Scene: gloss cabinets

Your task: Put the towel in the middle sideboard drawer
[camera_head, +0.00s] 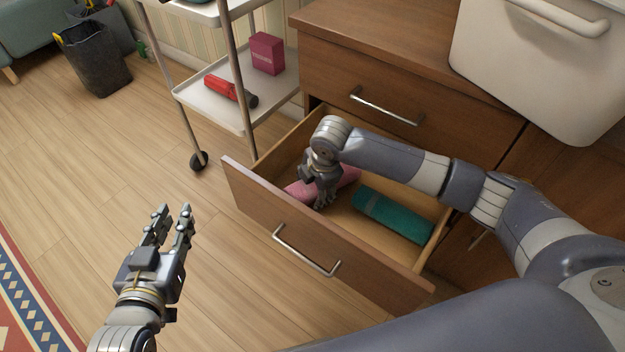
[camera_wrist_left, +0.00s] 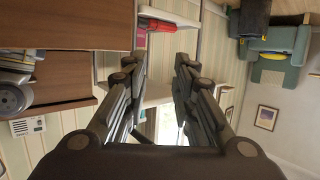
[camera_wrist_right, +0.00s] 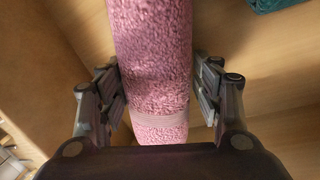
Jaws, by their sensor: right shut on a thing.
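The middle sideboard drawer (camera_head: 262,213) stands pulled open, below a shut upper drawer. A pink rolled towel (camera_head: 345,178) is inside it at the left part. My right gripper (camera_head: 324,196) reaches down into the drawer and is shut on the pink towel; in the right wrist view the towel (camera_wrist_right: 150,60) lies between the two fingers (camera_wrist_right: 158,97). A teal rolled towel (camera_head: 393,214) lies in the drawer to the right of the pink one. My left gripper (camera_head: 170,222) is open and empty above the floor, left of the drawer front.
A white trolley (camera_head: 215,100) stands left of the sideboard, holding a red flashlight (camera_head: 228,90) and a magenta box (camera_head: 267,53). A cream bread-bin-like container (camera_head: 530,70) sits on the sideboard top (camera_head: 400,30). A dark bin (camera_head: 92,62) stands at the back left. Open floor lies left of the drawer.

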